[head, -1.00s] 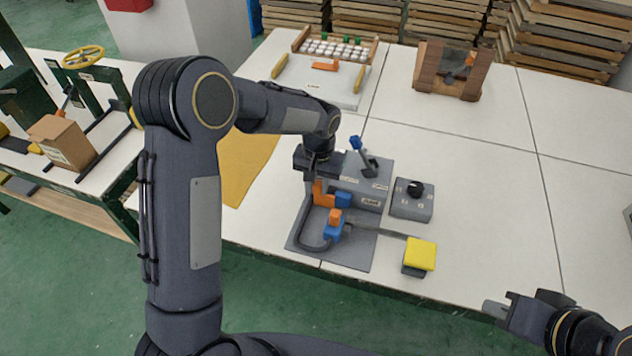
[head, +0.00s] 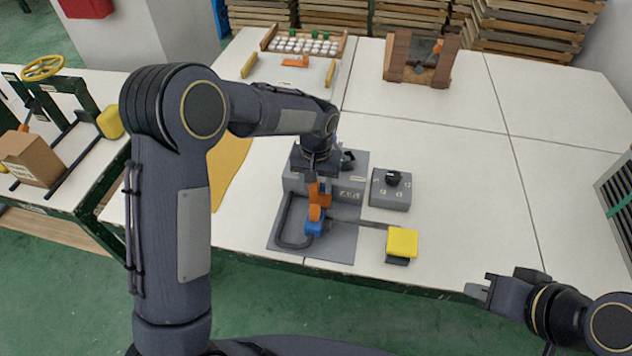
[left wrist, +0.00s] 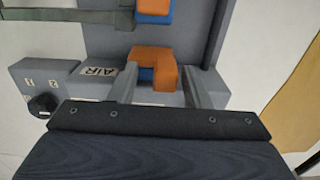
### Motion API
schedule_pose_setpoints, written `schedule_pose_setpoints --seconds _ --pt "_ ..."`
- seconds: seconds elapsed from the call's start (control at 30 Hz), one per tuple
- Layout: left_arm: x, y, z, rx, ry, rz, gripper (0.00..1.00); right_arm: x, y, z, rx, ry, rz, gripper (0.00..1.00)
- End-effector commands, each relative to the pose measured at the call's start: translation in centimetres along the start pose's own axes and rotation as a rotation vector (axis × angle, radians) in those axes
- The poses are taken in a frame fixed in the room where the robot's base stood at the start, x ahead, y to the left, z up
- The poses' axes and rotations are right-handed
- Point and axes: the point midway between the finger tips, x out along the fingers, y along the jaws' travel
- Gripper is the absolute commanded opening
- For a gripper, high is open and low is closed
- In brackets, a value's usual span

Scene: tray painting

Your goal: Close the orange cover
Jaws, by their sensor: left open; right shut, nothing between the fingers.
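The orange cover (left wrist: 152,57) is an L-shaped piece in the left wrist view, with a blue part (left wrist: 146,75) partly showing beneath it. In the head view the cover (head: 313,190) is just below my left gripper (head: 316,179) and partly hidden by it. My left gripper is open, with its fingers (left wrist: 163,92) on either side of the cover; I cannot tell whether they touch it. A second orange-topped blue piece (head: 316,226) stands nearer the table's front, also at the top of the left wrist view (left wrist: 153,10). My right gripper (head: 478,292) is shut and empty at the lower right.
The grey base plate (head: 335,247) carries a labelled grey block (head: 347,192). Beside it are a dial box (head: 390,192) and a yellow-topped block (head: 402,242) on a bar. The white table (head: 460,180) is clear to the right. A yellow cloth (head: 228,170) lies left.

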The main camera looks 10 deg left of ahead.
Motion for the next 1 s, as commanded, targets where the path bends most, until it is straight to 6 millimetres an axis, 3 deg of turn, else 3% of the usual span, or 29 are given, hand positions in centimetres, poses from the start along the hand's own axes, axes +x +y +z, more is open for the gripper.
schedule_pose_setpoints --seconds 0.17,0.53,1.0 --pt "-1.2 0.0 -0.1 0.0 0.005 0.001 0.44 0.1 0.0 0.1 0.0 0.0 0.0 0.0" --pt "-7.0 0.1 -0.1 0.0 0.003 0.002 0.44 0.3 0.1 0.2 0.0 0.0 0.0 0.0" --pt "-7.8 0.1 0.0 0.001 0.0 0.001 0.44 0.3 0.1 0.2 0.0 0.0 0.0 0.0"
